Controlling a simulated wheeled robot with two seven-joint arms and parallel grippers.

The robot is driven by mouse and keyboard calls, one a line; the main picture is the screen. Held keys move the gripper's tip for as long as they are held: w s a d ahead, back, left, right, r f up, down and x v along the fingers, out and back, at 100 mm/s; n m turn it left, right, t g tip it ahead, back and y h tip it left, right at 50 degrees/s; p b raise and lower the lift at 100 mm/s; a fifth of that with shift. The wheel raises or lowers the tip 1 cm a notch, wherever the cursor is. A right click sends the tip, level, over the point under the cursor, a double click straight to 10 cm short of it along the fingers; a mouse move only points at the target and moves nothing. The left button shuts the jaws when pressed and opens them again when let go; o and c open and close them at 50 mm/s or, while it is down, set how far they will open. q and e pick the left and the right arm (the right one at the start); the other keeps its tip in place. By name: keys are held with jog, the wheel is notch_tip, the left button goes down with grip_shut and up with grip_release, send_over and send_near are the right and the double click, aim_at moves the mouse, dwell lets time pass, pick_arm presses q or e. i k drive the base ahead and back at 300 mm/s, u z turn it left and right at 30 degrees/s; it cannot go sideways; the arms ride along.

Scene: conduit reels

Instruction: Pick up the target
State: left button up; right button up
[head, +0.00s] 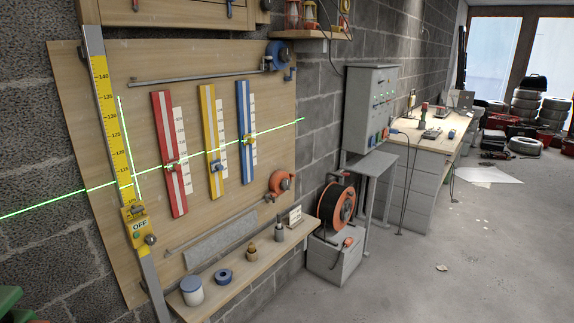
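Nothing in view is plainly marked as the target, and I cannot tell which thing it is. A small white card (295,216) with markings stands upright on a narrow wooden shelf (237,287). The same shelf holds a white lidded jar (191,291), a blue ring-shaped roll (223,276), a small brass-coloured piece (252,252) and a dark-grey upright piece (279,230). Red (168,155), yellow (211,140) and blue (246,125) sliding scales hang on the board above. Neither of my grippers is in view.
A yellow measuring staff (113,120) with an "OFF" box (138,224) stands left of the shelf, crossed by a green laser line. An orange cable reel (336,206) and grey cabinet (371,105) stand to the right. The concrete floor (450,260) at right is mostly clear.

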aim_at(216, 165)
jog(key=z, duration=0.65)
jog(key=i, duration=2.3)
jog(key=u, duration=3.55)
